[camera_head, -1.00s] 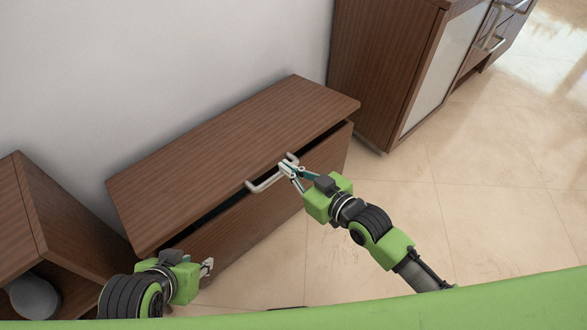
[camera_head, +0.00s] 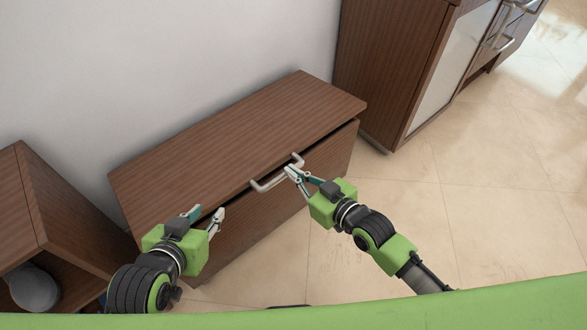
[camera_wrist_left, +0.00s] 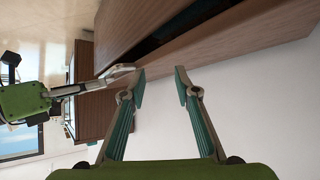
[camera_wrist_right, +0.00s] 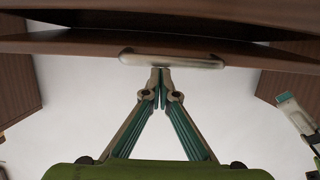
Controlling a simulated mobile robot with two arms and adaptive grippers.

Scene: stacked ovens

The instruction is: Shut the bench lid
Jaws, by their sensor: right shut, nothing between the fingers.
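The brown wooden bench has a flat lid (camera_head: 240,135) that stands slightly ajar, with a narrow dark gap above the bench front (camera_head: 265,235). A pale bar handle (camera_head: 268,183) sits at the lid's front edge; it also shows in the right wrist view (camera_wrist_right: 172,60). My right gripper (camera_head: 288,171) is shut and empty, its tips at the handle, not around it; contact is unclear. In the right wrist view its tips (camera_wrist_right: 160,72) meet just below the bar. My left gripper (camera_head: 207,213) is open and empty near the front left of the lid; its fingers also show apart in the left wrist view (camera_wrist_left: 160,72).
A brown cabinet with a pale door panel (camera_head: 445,85) stands right of the bench. An open brown cabinet (camera_head: 65,205) holding a grey round object (camera_head: 33,288) stands at the left. A white wall is behind. The tiled floor (camera_head: 490,200) at right is clear.

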